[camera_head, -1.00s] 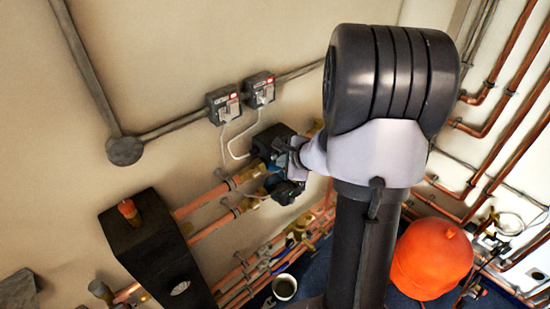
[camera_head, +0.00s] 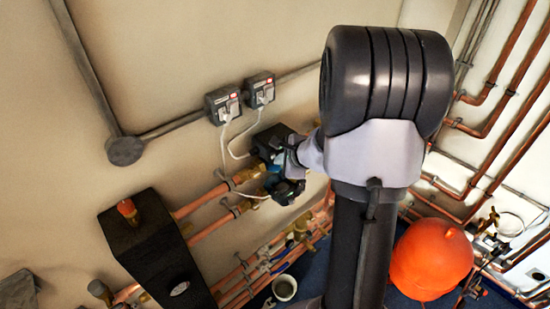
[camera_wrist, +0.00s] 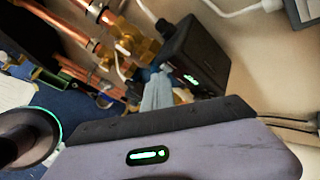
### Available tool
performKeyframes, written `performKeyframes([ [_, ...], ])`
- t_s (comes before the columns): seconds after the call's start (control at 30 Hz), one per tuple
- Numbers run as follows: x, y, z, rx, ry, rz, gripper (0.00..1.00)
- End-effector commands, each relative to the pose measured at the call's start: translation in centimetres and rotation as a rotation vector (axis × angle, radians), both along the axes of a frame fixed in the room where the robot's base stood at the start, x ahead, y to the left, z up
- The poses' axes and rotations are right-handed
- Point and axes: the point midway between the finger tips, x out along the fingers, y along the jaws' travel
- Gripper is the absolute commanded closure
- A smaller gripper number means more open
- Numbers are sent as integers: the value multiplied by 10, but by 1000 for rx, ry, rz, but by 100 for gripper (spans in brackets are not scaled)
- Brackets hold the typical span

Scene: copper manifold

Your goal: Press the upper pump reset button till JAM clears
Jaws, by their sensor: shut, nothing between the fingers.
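The upper pump (camera_head: 272,138) is a dark block on the copper pipes by the wall. The lower pump (camera_head: 288,190) sits just below it, with a small green glow. My gripper (camera_head: 291,160) is shut beside the upper pump, partly hidden by my arm. In the wrist view a dark pump housing (camera_wrist: 205,52) has a small green display, too small to read, and I cannot tell which pump it is.
Two grey switch boxes (camera_head: 223,105) (camera_head: 260,90) are on the wall above the pumps, with white cables hanging down. A black block (camera_head: 150,240) stands at lower left. An orange round vessel (camera_head: 431,258) and copper pipes (camera_head: 497,100) are at right.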

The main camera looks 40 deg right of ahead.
Motion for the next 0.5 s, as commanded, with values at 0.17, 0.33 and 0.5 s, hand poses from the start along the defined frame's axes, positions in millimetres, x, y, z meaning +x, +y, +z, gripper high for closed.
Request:
performKeyframes([
  [0.17, -3, -1, 0, 0, -2, -1, 100],
  [0.33, -13, -1, -1, 0, -2, -1, 100],
  [0.5, -17, -1, 0, -1, -1, 1, 100],
])
